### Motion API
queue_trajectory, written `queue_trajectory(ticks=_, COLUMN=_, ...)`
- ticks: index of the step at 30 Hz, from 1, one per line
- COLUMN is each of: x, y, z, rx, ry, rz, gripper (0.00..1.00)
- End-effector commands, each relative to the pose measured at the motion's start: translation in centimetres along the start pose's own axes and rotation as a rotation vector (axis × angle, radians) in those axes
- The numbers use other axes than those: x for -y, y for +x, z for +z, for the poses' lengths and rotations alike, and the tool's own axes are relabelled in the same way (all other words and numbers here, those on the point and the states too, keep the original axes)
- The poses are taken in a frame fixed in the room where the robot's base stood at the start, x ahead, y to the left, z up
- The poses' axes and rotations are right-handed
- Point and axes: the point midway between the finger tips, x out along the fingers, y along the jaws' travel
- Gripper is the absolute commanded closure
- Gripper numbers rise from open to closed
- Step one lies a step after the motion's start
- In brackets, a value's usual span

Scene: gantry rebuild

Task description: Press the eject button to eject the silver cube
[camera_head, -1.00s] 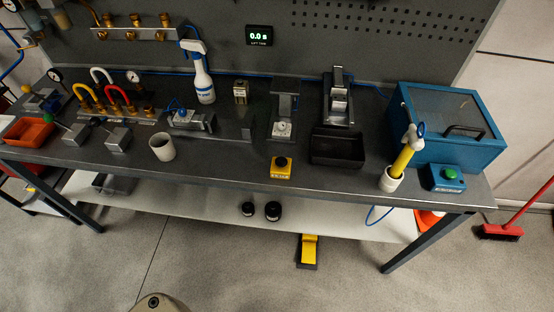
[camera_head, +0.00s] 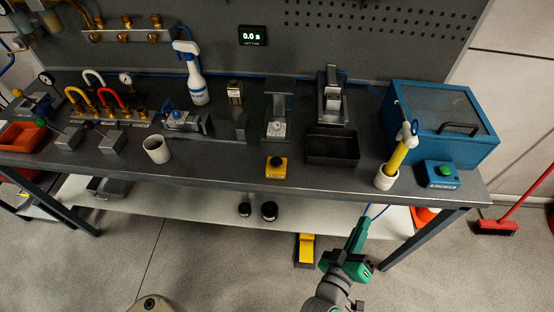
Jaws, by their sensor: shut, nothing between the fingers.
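A yellow box with a black push button (camera_head: 276,167) stands at the bench's front edge. A blue box with a green button (camera_head: 440,174) stands at the right, before the blue cabinet. Their labels are too small to read, so I cannot tell which is the eject button. A silver block (camera_head: 332,100) sits in an upright fixture behind a black tray; a small metal block (camera_head: 235,93) stands further left. I cannot tell which is the silver cube. My green gripper (camera_head: 362,222) is shut and empty, in front of the bench's front edge, below both buttons in the picture.
The black tray (camera_head: 332,160) lies between the two buttons. A white cup with a yellow-handled tool (camera_head: 386,180) stands left of the green button. The blue cabinet (camera_head: 445,115) fills the right end. A white cup (camera_head: 157,150) and a spray bottle (camera_head: 197,85) stand further left.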

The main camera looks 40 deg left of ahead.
Motion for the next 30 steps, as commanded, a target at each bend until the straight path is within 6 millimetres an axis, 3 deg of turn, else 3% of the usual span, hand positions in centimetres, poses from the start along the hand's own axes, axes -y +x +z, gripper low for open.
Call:
queue_trajectory(ticks=1, x=-0.7, y=1.9, z=-1.7, rx=-0.013, ry=-0.025, rz=0.026, gripper=1.0)
queue_trajectory(ticks=6, x=-2.8, y=6.6, z=-6.2, rx=-0.003, ry=-0.091, rz=0.11, gripper=1.0)
queue_trajectory(ticks=15, x=-5.9, y=11.9, z=-14.7, rx=0.082, ry=-0.103, rz=0.234, gripper=1.0)
queue_trajectory(ticks=23, x=-6.6, y=13.2, z=-21.1, rx=0.216, ry=-0.028, rz=0.262, gripper=1.0)
queue_trajectory(ticks=30, x=-4.6, y=12.1, z=-25.8, rx=0.379, ry=0.073, rz=0.189, gripper=1.0)
